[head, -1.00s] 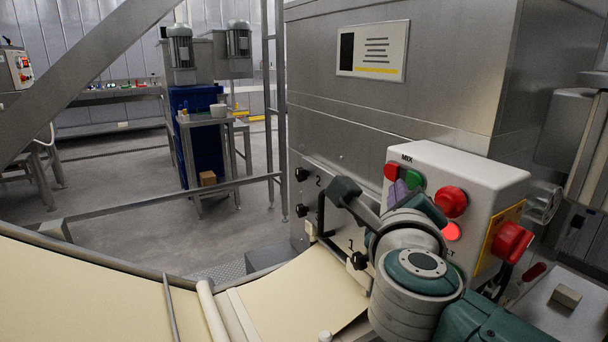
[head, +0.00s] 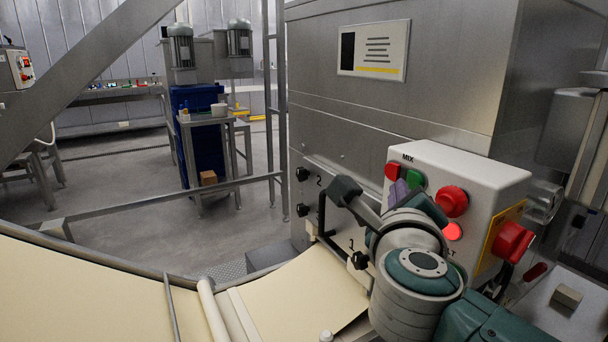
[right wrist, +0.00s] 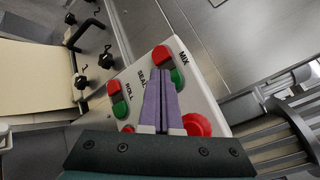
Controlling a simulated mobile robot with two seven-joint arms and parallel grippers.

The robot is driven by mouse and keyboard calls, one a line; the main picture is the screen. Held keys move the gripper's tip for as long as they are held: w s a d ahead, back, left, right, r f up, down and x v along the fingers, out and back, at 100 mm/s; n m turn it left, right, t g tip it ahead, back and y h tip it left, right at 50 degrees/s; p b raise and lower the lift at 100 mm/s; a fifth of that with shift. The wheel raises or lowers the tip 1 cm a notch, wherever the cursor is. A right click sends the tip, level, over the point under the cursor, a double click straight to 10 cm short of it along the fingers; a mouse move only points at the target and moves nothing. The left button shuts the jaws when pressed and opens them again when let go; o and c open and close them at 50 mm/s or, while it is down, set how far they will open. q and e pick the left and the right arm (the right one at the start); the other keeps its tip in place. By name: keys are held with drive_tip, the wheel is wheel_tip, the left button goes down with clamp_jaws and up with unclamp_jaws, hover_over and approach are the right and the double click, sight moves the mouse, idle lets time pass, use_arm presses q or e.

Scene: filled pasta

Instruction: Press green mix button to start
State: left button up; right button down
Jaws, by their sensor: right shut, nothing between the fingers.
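The green mix button (head: 414,179) sits on the front of a white control box, right of a red button and under the MIX label. It also shows in the right wrist view (right wrist: 178,79), just right of my fingertips. My right gripper (head: 396,187) has purple fingers, shut together and empty. In the right wrist view the fingers (right wrist: 158,78) point at the panel just left of the green mix button. I cannot tell whether they touch the panel or the button. The fingers hide part of the SEAL group. My left gripper is not in view.
ROLL buttons (right wrist: 117,98) lie to the left. A black handle (head: 322,222) and pale dough sheet (head: 300,290) are nearby.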

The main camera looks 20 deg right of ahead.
drive_tip(key=shift+d, duration=0.1)
idle(0.7)
drive_tip(key=shift+d, duration=0.35)
drive_tip(key=shift+d, duration=0.4)
idle(0.6)
idle(0.4)
drive_tip(key=shift+a, duration=0.8)
